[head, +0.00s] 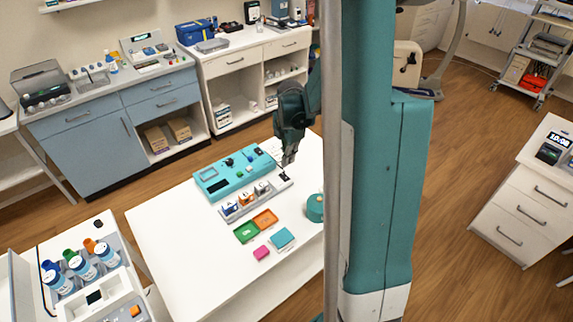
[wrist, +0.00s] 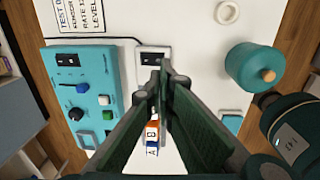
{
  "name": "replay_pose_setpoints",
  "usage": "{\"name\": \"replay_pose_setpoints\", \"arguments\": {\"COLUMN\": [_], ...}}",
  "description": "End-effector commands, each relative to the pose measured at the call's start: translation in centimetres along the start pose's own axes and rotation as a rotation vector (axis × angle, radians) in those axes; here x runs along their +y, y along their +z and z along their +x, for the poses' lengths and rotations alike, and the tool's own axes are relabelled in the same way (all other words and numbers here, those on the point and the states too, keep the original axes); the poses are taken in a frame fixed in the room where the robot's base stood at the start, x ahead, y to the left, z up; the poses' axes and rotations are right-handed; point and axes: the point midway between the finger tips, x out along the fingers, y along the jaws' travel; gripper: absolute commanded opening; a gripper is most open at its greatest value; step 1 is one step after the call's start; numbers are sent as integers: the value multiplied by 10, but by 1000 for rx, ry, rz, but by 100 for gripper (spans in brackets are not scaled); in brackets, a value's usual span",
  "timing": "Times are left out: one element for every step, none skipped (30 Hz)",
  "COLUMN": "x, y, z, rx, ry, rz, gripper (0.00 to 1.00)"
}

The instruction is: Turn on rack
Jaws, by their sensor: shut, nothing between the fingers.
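The rack is a low grey-white strip (head: 275,187) on the white table, holding several small labelled bottles. A black rocker switch (wrist: 152,58) sits at its end. In the head view that switch is small and dark (head: 284,177). My gripper (head: 287,160) points down just above that end of the rack. In the wrist view my gripper (wrist: 166,72) has its fingertips together, empty, next to the switch and partly over its near edge. I cannot tell whether they touch it. The fingers hide part of the rack and bottles marked A and B (wrist: 152,130).
A teal device (head: 222,182) with its own black switch (wrist: 68,60), knob and buttons stands beside the rack. A teal cylinder (wrist: 250,70) stands on the other side. Green (head: 246,232) and orange (head: 265,219) trays lie in front. The table's near part is clear.

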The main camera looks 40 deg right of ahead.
Motion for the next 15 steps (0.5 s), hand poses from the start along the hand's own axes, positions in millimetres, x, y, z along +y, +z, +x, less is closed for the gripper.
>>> {"name": "replay_pose_setpoints", "arguments": {"x": [-1,-1,-2,-2,-2,-3,-3,-3,-4,-3,-4,-4,-4,-4,-4], "y": [0,0,0,0,0,0,0,0,0,0,0,0,0,0,0], "z": [-8,-12,-16,-20,-23,-27,-30,-33,-36,-39,-41,-43,-44,-45,-46], "rx": [0,0,0,0,0,0,0,0,0,0,0,0,0,0,0], "ry": [0,0,0,0,0,0,0,0,0,0,0,0,0,0,0], "rz": [0,0,0,0,0,0,0,0,0,0,0,0,0,0,0], "gripper": [0,0,0,0,0,0,0,0,0,0,0,0,0,0,0]}}
